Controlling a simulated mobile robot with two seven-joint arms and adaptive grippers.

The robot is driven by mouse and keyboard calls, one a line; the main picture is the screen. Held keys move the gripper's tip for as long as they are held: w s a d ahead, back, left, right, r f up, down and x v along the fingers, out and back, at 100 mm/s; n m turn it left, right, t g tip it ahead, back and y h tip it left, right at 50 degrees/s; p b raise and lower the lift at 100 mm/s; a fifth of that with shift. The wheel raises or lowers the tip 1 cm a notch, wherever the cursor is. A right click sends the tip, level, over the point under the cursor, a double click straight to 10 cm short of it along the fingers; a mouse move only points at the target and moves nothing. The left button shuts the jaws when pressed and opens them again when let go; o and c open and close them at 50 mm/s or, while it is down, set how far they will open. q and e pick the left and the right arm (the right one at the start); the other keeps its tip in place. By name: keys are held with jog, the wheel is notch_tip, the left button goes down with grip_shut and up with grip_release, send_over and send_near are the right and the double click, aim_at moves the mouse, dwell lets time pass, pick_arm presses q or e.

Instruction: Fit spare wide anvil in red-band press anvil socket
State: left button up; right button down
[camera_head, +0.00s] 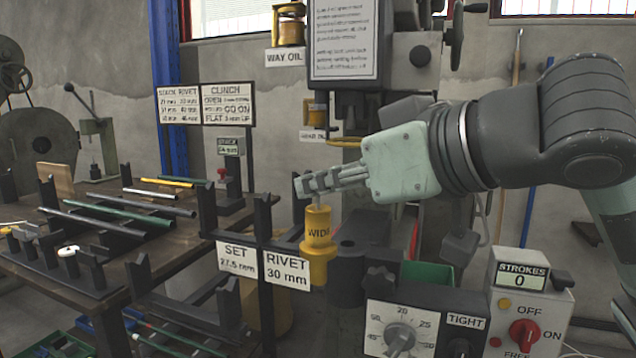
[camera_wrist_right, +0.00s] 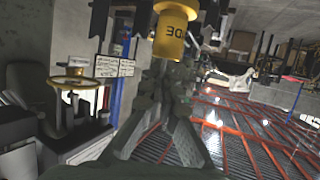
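The wide anvil (camera_head: 319,240) is a yellow stepped cylinder marked WIDE, upright with a thin pin at its top. In the right wrist view the anvil (camera_wrist_right: 176,32) shows upside down at the top. My right gripper (camera_head: 303,186) comes in from the right, its fingers closed at the pin; the anvil appears to hang from them, with no support seen below. A press (camera_head: 415,55) stands behind my right arm. Its dark lower arm (camera_head: 362,228) has a rounded end just right of the anvil. My left gripper is out of view.
A rack holds placards SET 27.5 mm (camera_head: 237,270) and RIVET 30 mm (camera_head: 287,270), close behind the anvil. A dial box (camera_head: 400,328) and a strokes counter box (camera_head: 520,310) stand at front right. A workbench (camera_head: 165,262) with rods fills the left.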

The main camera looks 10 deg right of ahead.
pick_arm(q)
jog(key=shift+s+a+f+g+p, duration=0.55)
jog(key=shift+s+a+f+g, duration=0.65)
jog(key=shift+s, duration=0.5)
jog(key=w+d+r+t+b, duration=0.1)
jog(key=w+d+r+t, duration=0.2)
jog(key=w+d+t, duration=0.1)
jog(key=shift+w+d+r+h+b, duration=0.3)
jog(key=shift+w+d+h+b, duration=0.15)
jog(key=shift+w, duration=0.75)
pick_arm(e)
jog(key=w+d+f, duration=0.4)
jog(key=w+d, duration=0.3)
jog(key=w, duration=0.3)
jog(key=shift+w, duration=0.35)
